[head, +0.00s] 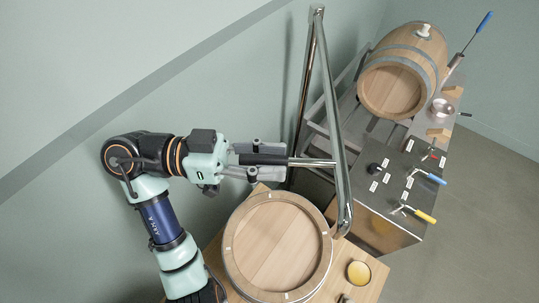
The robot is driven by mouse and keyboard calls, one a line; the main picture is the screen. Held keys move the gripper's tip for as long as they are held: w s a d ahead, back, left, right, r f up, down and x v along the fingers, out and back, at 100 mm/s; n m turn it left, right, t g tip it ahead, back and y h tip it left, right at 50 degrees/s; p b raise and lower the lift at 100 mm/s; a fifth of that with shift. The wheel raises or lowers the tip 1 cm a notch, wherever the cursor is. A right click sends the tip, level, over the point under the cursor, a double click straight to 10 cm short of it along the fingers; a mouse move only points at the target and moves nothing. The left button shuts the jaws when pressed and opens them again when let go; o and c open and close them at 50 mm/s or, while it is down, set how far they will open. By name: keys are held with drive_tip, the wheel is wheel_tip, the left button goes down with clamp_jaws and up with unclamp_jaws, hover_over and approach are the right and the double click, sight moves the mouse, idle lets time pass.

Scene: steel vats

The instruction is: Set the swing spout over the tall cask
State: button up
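The swing spout (337,130) is a bent steel pipe that runs from a high bend down to an outlet (342,229). In the picture the outlet is just right of the rim of the tall cask (278,247), apart from the middle of its round wooden top. A steel handle bar (313,162) with a black grip reaches left from the pipe. My gripper (262,160) has a finger on each side of the black grip, with no clear gap, and looks shut on it. The height of the outlet over the cask is hard to judge.
A small yellow-filled bowl (358,273) sits on the wooden stand (377,266) right of the cask. A barrel (391,90) lies on a rack at the back. Open floor is at right.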

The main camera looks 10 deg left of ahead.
drive_tip(key=shift+r, duration=0.1)
wheel_tip(320, 180, up, 10)
drive_tip(key=shift+f, duration=0.1)
idle(0.3)
